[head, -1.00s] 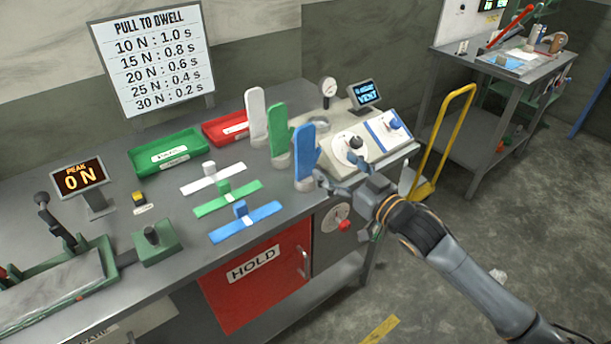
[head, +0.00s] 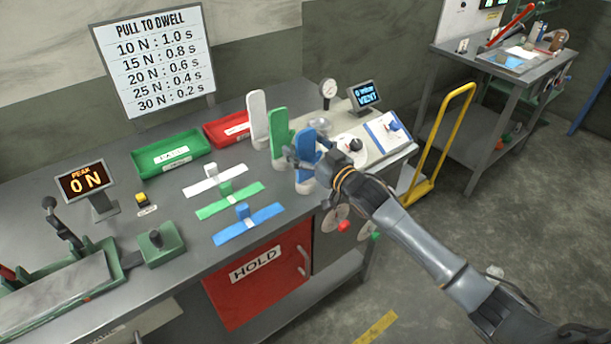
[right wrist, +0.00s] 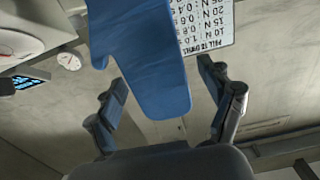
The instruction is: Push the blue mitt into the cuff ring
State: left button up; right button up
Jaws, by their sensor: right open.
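The blue mitt (head: 306,134) stands upright on a pale base at the front right of the bench, beside a green mitt and a white mitt. My right gripper (head: 305,152) is at the blue mitt, with its fingers around its middle. In the right wrist view the blue mitt (right wrist: 148,62) lies between the two spread fingers of my right gripper (right wrist: 163,80), with gaps on both sides. A round fitting (head: 324,118) sits on the console behind the mitt; I cannot tell whether it is the cuff ring. My left gripper is out of view.
The green mitt (head: 279,128) stands close to the left, the white mitt (head: 258,115) beyond it. The console (head: 400,142) with knobs and a gauge (head: 328,89) is at the right. Green (head: 170,157) and red (head: 225,134) trays lie behind. A yellow cart handle (head: 444,110) rises farther right.

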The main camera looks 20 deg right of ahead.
jog(key=shift+s, duration=0.1)
jog(key=shift+c, duration=0.4)
grip_shut()
jog(key=shift+r, duration=0.15)
